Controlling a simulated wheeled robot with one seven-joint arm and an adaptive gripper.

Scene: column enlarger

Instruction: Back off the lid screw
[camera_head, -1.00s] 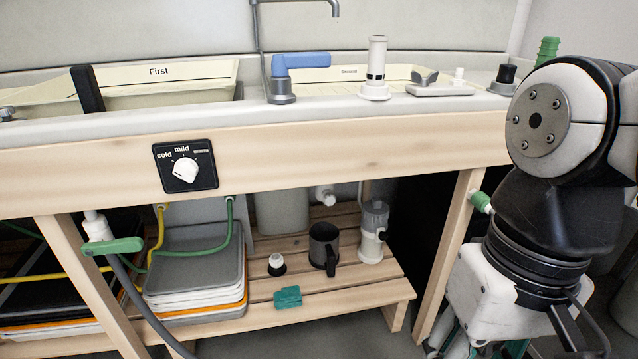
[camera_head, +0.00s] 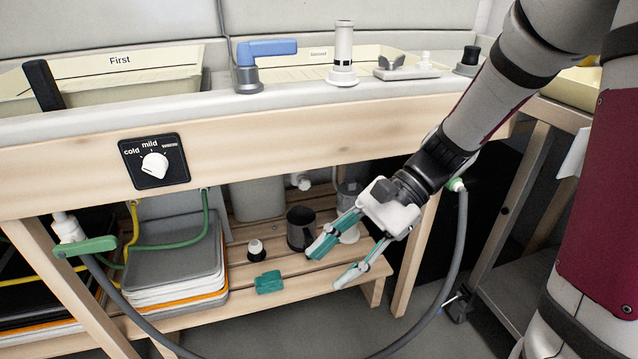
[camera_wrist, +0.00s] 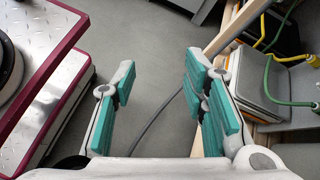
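My gripper (camera_head: 328,268) is open and empty, with its two teal-padded fingers spread in front of the lower wooden shelf. In the wrist view the open fingers (camera_wrist: 160,65) have only grey floor and a hose between them. I cannot tell for sure which thing is the lid screw. A grey wing-shaped screw (camera_head: 394,62) sits on a pale flat block (camera_head: 408,73) on the sink ledge at the back right. It is well above my gripper and apart from it. A white knob also stands on that block.
The sink bench's wooden front (camera_head: 300,146) carries a temperature dial (camera_head: 154,164). A blue-handled tap (camera_head: 262,54) and a white cylinder (camera_head: 343,50) stand on the ledge. A dark mug (camera_head: 301,230) and a teal block (camera_head: 269,282) are on the shelf. A grey hose (camera_head: 455,255) hangs nearby.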

